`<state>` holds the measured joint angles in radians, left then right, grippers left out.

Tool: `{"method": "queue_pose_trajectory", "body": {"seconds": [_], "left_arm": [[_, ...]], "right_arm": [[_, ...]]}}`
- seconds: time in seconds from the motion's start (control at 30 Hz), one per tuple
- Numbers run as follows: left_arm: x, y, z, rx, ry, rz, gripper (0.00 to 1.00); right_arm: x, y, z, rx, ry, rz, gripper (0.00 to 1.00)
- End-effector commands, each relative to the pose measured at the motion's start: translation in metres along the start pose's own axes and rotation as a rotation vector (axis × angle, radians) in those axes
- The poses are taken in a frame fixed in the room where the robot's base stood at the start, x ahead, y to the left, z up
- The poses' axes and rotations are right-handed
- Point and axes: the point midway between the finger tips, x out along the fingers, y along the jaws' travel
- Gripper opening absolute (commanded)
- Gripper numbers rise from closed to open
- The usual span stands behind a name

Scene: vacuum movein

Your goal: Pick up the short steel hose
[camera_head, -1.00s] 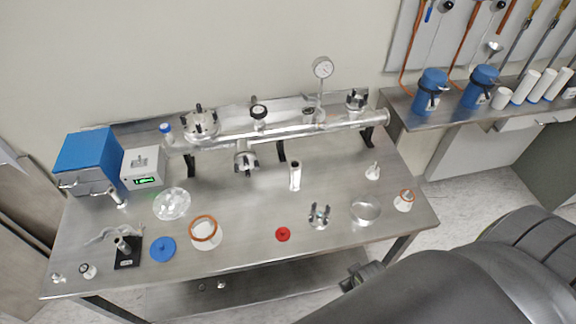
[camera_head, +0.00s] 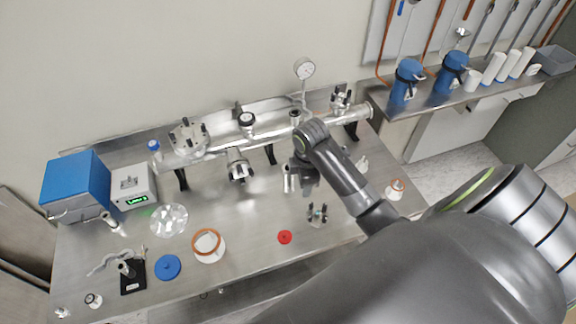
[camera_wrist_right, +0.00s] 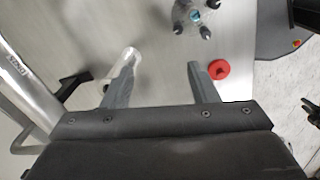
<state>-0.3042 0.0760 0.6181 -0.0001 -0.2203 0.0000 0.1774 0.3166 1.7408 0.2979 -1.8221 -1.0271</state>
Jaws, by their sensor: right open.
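A short shiny steel tube (camera_head: 287,178), which looks like the short steel hose, stands upright near the middle of the table, in front of the manifold. My right gripper (camera_head: 308,180) is just to its right in the head view and partly covers it. In the right wrist view the gripper (camera_wrist_right: 162,68) is open with nothing between its fingers. The hose (camera_wrist_right: 132,56) shows there by the left fingertip and is partly hidden behind it; I cannot tell whether they touch. My left gripper is not in view.
The steel manifold (camera_head: 220,147) with its gauge (camera_head: 304,69) runs along the table's back.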

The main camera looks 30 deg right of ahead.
Motion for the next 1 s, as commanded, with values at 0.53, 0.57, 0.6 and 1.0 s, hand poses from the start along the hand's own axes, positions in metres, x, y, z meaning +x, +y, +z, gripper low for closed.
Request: {"method": "queue_pose_trajectory", "body": {"seconds": [0.53,0.57,0.6,1.0], "left_arm": [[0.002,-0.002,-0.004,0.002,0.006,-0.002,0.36],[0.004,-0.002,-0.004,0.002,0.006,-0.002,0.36],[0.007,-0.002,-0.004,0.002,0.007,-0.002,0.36],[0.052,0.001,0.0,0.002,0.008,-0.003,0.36]], "right_arm": [[-0.074,0.083,-0.024,-0.484,0.009,-0.092,0.54],[-0.071,0.083,-0.024,-0.483,0.009,-0.092,0.54],[-0.068,0.083,-0.024,-0.483,0.009,-0.092,0.54],[-0.022,0.078,-0.024,-0.48,0.009,-0.09,0.54]]}}
